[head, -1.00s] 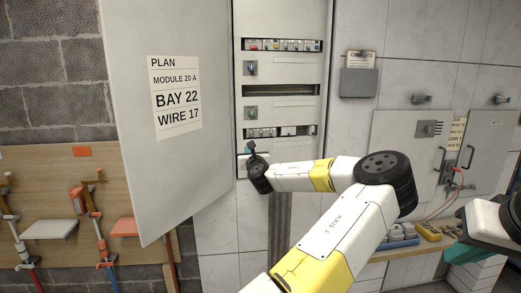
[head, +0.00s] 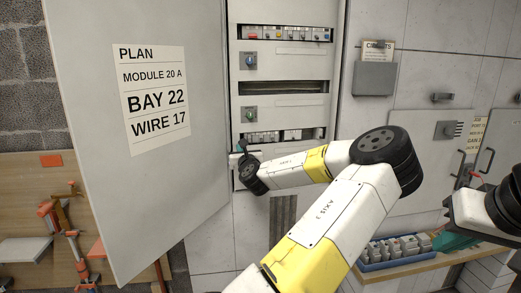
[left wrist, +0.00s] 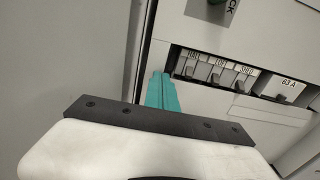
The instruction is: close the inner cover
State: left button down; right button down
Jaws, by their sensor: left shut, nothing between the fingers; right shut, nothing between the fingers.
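The inner cover (head: 285,100) is the pale panel with breaker windows and two round knobs inside the wall cabinet. I cannot tell whether it is flush or slightly ajar. My left gripper (head: 240,150) is shut and empty at the cover's lower left edge. In the left wrist view its teal fingers (left wrist: 162,92) are together beside the cover's edge, left of the lower breaker row (left wrist: 215,72). I cannot tell if they touch the cover. My right gripper (head: 455,240) is shut and empty at the lower right, partly hidden by its own wrist.
The cabinet's outer door (head: 100,190) stands open on the left, with a plan sheet (head: 155,98). A blue bin of parts (head: 395,250) sits on a wooden shelf at the lower right. Grey wall boxes (head: 428,150) hang on the right.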

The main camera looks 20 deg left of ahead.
pick_arm(q)
jog(key=shift+w, duration=0.1)
jog(key=shift+m+t+h, duration=0.6)
jog(key=shift+m+h, duration=0.1)
jog(key=shift+h, duration=0.2)
jog(key=x, duration=0.4)
jog(key=shift+a+r, duration=0.1)
jog(key=shift+r, duration=0.2)
pick_arm(e)
jog(key=shift+s+d, duration=0.2)
jog(key=shift+s, duration=0.1)
jog(key=shift+s, duration=0.1)
